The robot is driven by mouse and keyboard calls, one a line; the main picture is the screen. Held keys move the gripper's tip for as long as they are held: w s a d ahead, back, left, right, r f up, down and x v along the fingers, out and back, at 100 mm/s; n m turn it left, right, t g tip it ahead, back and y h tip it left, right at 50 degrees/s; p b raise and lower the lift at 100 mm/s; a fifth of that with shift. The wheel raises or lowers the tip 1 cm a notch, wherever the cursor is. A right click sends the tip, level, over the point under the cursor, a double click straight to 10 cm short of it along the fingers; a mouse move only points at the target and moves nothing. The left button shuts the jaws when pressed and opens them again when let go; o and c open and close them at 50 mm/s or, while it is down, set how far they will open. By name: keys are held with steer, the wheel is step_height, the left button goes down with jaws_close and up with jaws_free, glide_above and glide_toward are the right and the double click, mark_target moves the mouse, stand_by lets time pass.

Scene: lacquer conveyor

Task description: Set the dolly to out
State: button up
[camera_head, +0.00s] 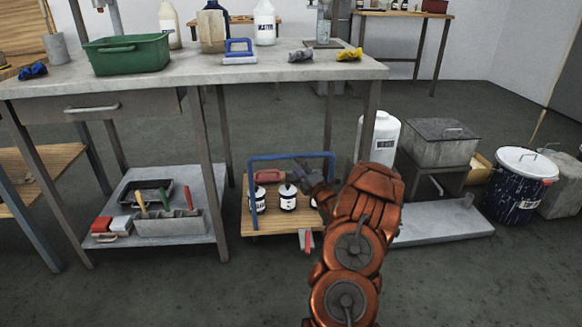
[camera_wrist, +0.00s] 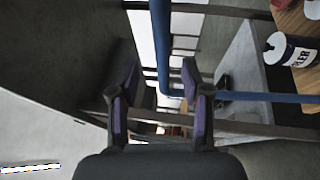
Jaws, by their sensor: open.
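The dolly (camera_head: 270,222) is a low wooden platform with a blue tubular handle (camera_head: 290,156), standing under the grey table. Its wooden deck also shows at the upper right of the wrist view (camera_wrist: 298,32). It carries small white cans with dark labels, one at the front (camera_head: 287,200). My gripper (camera_head: 312,176) is at the right part of the handle, partly hidden by my arm in the head view. In the wrist view my gripper (camera_wrist: 158,80) is open, and a blue bar (camera_wrist: 160,40) runs between its fingers. I cannot tell whether they touch it.
The table (camera_head: 300,72) stands above the dolly, its legs on both sides. A lower shelf (camera_head: 205,205) with tools is at left. A white container (camera_head: 383,140), a grey box (camera_head: 438,145) and a dark bucket (camera_head: 515,190) stand at right.

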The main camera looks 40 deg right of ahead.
mark_target(292, 158)
steer(key=shift+d+b+x, duration=0.15)
steer(key=shift+b+x, duration=0.5)
steer(key=shift+x, duration=1.2)
steer(key=shift+d+b+x, duration=0.15)
steer(key=shift+b+x, duration=0.5)
steer(key=shift+x, duration=1.2)
steer(key=shift+s+f, duration=0.1)
steer(key=shift+f, duration=0.1)
steer(key=shift+c, duration=0.3)
jaws_close()
